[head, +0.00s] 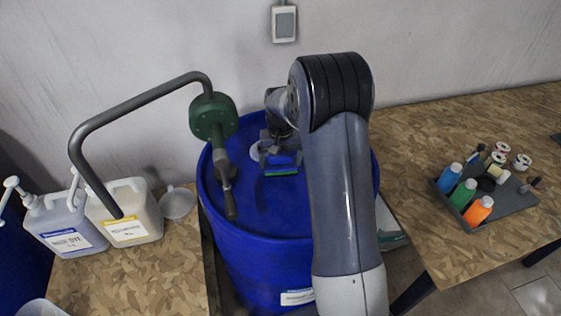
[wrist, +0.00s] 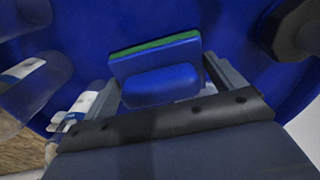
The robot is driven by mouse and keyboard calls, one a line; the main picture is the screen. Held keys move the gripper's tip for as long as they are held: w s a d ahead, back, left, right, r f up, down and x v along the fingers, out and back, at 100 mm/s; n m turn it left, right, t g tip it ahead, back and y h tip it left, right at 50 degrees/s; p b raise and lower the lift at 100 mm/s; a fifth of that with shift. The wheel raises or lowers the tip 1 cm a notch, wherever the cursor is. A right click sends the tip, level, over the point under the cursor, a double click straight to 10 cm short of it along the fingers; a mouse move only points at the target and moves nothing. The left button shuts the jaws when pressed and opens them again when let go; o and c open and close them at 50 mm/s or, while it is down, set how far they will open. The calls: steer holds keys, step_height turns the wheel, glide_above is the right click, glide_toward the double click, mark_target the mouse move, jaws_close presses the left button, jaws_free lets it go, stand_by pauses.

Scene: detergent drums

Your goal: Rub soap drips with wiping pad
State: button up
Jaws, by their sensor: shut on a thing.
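The wiping pad (head: 282,170) is blue with a green face. My gripper (head: 279,155) is shut on it, low over the lid of the blue drum (head: 262,207). In the wrist view the pad (wrist: 156,50) sits between the two fingers of my gripper (wrist: 162,88), its green strip along the far edge. I cannot tell whether the pad touches the lid. A pale round patch (head: 256,151), perhaps a soap drip, shows on the lid just left of the gripper; it is partly hidden by the gripper.
A green pump (head: 213,117) with a long grey spout rises from the drum lid, left of my gripper. Jugs (head: 127,213) and a funnel (head: 177,202) stand on the left table. A tray (head: 487,212) with bottles lies on the right table.

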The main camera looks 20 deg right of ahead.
mark_target(280, 154)
steer(key=shift+r+p, duration=0.3)
steer(key=shift+r, duration=0.55)
steer(key=shift+r, duration=0.1)
steer(key=shift+r+p, duration=1.05)
steer(key=shift+r, duration=0.4)
steer(key=shift+f, duration=0.1)
